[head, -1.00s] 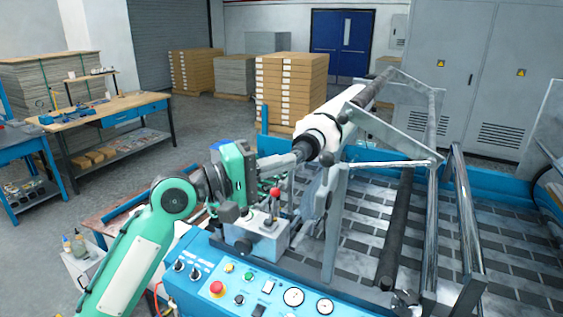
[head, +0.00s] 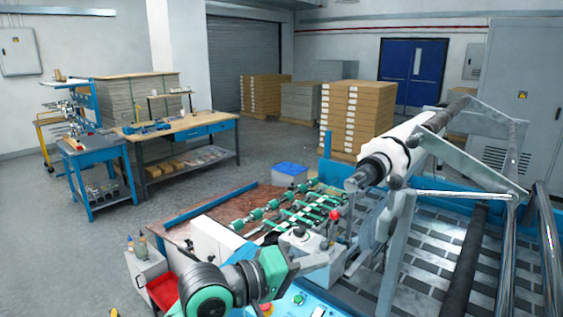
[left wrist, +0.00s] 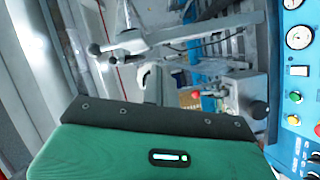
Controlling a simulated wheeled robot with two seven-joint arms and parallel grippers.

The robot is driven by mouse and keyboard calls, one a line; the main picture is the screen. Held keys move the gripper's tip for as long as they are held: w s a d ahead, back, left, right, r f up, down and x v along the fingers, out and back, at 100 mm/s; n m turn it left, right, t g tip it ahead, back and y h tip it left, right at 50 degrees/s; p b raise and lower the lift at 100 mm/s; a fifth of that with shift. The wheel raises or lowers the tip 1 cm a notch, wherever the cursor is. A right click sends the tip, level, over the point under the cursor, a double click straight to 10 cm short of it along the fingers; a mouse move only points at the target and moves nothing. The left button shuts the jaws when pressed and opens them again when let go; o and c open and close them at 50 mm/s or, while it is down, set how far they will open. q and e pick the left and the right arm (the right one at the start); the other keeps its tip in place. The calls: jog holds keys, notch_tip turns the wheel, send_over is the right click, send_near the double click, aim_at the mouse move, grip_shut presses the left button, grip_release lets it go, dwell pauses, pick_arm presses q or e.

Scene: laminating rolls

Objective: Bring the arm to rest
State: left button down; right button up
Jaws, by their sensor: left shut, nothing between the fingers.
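My left arm, green and grey, comes in from the bottom of the head view, with its green wrist block (head: 274,271) low near the front of the machine. My left gripper (head: 306,262) points right, towards the grey lever box, and is small and partly hard to make out there. It is shut and holds nothing. In the left wrist view its grey fingers (left wrist: 154,86) show beyond the dark edge of the green housing. I cannot tell if it touches the lever box. My right gripper is not in view.
The white-ended roll (head: 392,154) sits on its grey frame at right, clear of my gripper. A red-knobbed lever (head: 335,214) stands close by. The blue control panel (left wrist: 298,95) shows in the left wrist view.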

pick_arm(q)
jog(key=s+a+f+y, duration=0.4)
jog(key=a+f, duration=0.3)
jog(key=f, duration=0.5)
jog(key=s+a+f+y, duration=0.3)
jog(key=a+f+y, duration=0.2)
jog(key=a+f, duration=0.5)
jog(key=s+a+f+m+g+y, duration=0.1)
jog(key=s+a+f+g+y, duration=0.15)
jog(key=s+a+f, duration=0.55)
jog(key=s+a+f+m+g+y, duration=0.2)
jog(key=s+a+f+y, duration=0.3)
jog(key=s, duration=0.5)
notch_tip(320, 180, down, 31)
jog(key=h, duration=0.2)
jog(key=s+a+f+g, duration=0.2)
jog(key=s+f, duration=1.7)
jog(key=f, duration=0.2)
jog(key=shift+s+a+f+y+b, duration=0.2)
jog(key=shift+s+a+y+b, duration=0.05)
jog(key=shift+a+y+b, duration=0.15)
